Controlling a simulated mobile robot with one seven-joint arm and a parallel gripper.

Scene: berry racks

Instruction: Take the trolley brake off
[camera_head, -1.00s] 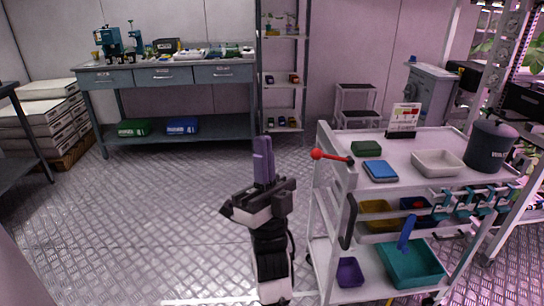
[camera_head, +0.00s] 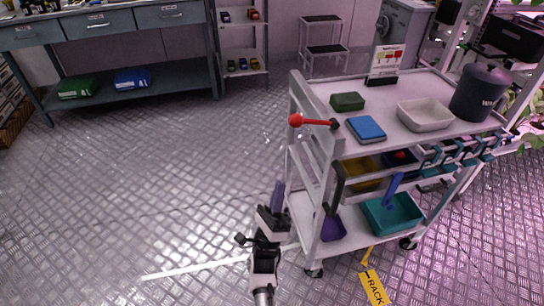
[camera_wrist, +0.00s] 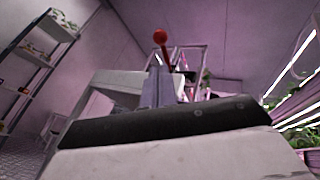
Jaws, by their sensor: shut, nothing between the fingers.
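The trolley (camera_head: 440,88) stands right of centre in the head view. A red lever with a ball end (camera_head: 315,122) sticks out to the left from its near-left upper corner. In the wrist view the red ball (camera_wrist: 160,35) shows just above my fingertips, with its lever running down to the right. My gripper (camera_head: 279,186) is low beside the trolley's left side, below the lever and apart from it. Its fingers point up and are shut and empty. They also show in the wrist view (camera_wrist: 157,78). Whether they touch the trolley frame cannot be told.
The trolley top holds a green box (camera_head: 347,101), a blue box (camera_head: 366,129), a white tray (camera_head: 425,116) and a dark bin (camera_head: 479,92). A black handle (camera_head: 334,188) is on its near end. A yellow tag (camera_head: 374,288) lies by the wheels. The floor to the left is clear.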

